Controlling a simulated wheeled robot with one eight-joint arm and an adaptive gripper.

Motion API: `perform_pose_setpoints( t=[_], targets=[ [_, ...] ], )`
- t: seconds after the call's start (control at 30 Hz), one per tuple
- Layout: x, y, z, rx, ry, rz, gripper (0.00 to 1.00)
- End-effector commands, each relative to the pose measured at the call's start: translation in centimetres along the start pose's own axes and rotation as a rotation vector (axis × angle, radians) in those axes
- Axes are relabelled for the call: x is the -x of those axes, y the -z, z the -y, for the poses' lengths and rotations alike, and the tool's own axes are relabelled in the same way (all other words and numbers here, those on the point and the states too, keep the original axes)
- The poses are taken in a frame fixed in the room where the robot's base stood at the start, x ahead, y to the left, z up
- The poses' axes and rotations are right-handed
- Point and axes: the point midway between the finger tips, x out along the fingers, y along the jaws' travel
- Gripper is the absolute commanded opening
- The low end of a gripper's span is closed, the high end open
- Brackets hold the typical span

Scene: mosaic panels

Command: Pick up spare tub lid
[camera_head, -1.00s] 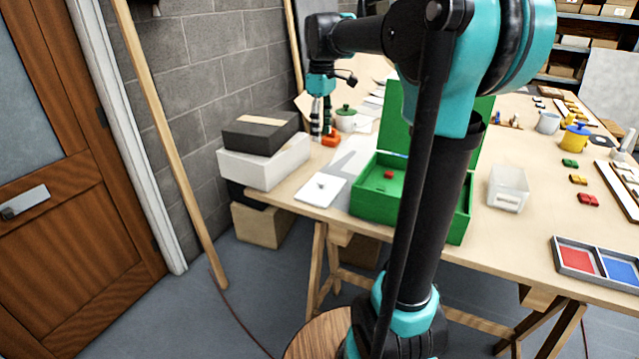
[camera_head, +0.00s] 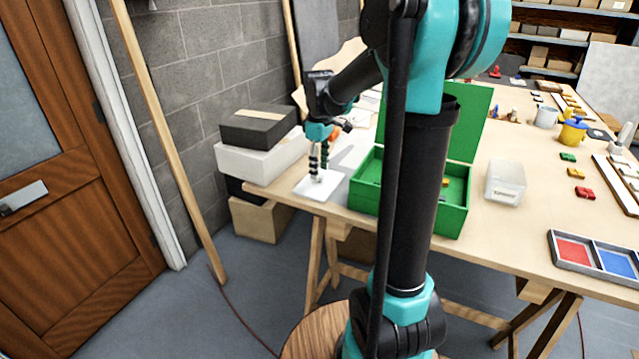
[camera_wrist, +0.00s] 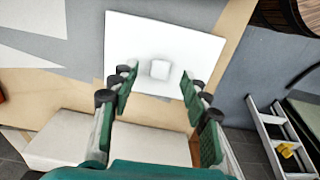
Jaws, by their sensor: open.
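The spare tub lid (camera_head: 312,190) is a flat white square plate with a small raised knob in its middle. It lies on the table near its left front edge, left of the green box. It also shows in the wrist view (camera_wrist: 130,45), with its pale knob (camera_wrist: 160,69) near the gap between the fingers. My gripper (camera_head: 319,178) points down over the lid. In the wrist view my gripper (camera_wrist: 158,90) is open, with its fingers on either side of the knob and apart from it. Whether the fingertips touch the plate cannot be told.
A green box (camera_head: 400,217) with a raised lid stands right of the white plate, partly hidden by my arm. Stacked black and white boxes (camera_head: 258,160) stand close on the left. A clear tub (camera_head: 505,183) and a red-and-blue tray (camera_head: 597,257) are further right.

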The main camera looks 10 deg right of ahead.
Motion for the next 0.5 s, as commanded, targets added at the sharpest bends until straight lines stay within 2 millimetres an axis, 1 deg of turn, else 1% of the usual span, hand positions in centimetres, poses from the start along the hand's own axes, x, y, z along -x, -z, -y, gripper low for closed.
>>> perform_pose_setpoints(
  t=[0.03, 0.1, 0.2, 0.47, 0.5],
  targets=[
    [-0.8, 0.0, 0.0, 0.0, 0.0, 0.0, 0.47],
    [-1.7, 0.0, 0.0, 0.0, 0.0, 0.0, 0.47],
    [-2.5, 0.0, 0.0, 0.0, 0.0, 0.0, 0.47],
    [-2.8, 0.0, 0.0, 0.0, 0.0, 0.0, 0.47],
    [-2.8, 0.0, 0.0, 0.0, 0.0, 0.0, 0.44]
  ],
)
